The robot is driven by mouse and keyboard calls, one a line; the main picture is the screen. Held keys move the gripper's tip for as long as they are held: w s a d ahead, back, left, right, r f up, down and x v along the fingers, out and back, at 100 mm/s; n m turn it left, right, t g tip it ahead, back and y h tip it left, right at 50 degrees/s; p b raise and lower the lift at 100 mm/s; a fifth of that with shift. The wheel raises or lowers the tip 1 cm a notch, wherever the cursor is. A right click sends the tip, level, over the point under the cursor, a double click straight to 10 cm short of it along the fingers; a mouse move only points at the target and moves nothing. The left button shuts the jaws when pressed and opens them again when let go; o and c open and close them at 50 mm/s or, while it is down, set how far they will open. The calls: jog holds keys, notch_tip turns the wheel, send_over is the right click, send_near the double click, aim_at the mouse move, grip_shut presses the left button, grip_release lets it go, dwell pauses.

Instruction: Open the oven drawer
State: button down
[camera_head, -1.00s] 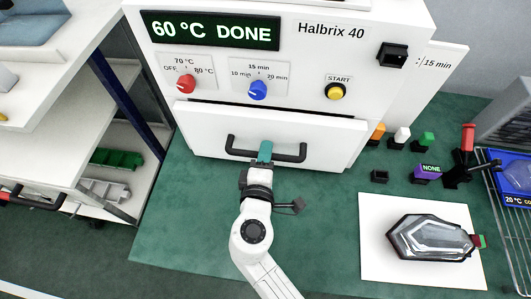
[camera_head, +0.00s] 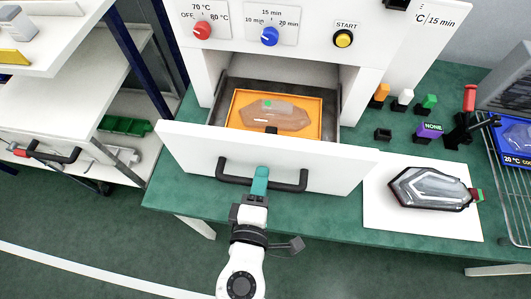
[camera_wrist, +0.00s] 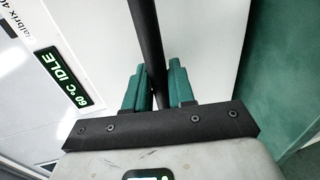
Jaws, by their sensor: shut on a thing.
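The oven drawer (camera_head: 200,158) stands pulled out from the white oven, and its inside shows. In it lies an orange tray (camera_head: 235,105) with a translucent lamp part (camera_head: 275,116) on it. The black bar handle (camera_head: 290,187) runs across the drawer's front. My gripper (camera_head: 260,181) is shut on this handle near its middle. In the wrist view the teal fingers of my gripper (camera_wrist: 158,85) lie on both sides of the black handle bar (camera_wrist: 147,40). The oven display in the wrist view (camera_wrist: 62,78) reads 60 °C IDLE.
A lamp (camera_head: 430,187) lies on a white mat (camera_head: 385,215) to the right on the green table (camera_head: 350,230). Several small coloured blocks and a purple NONE block (camera_head: 428,131) stand behind it. A white shelf (camera_head: 90,80) is at the left. Floor is clear in front.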

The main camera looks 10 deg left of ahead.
jog(key=f+v, duration=0.1)
jog(key=v, duration=0.6)
jog(key=shift+s+f, duration=0.25)
jog(key=shift+s, duration=0.15)
jog(key=c, duration=1.1)
grip_release()
jog(key=b+v, duration=0.2)
jog(key=v, duration=0.8)
jog(key=shift+s, duration=0.35)
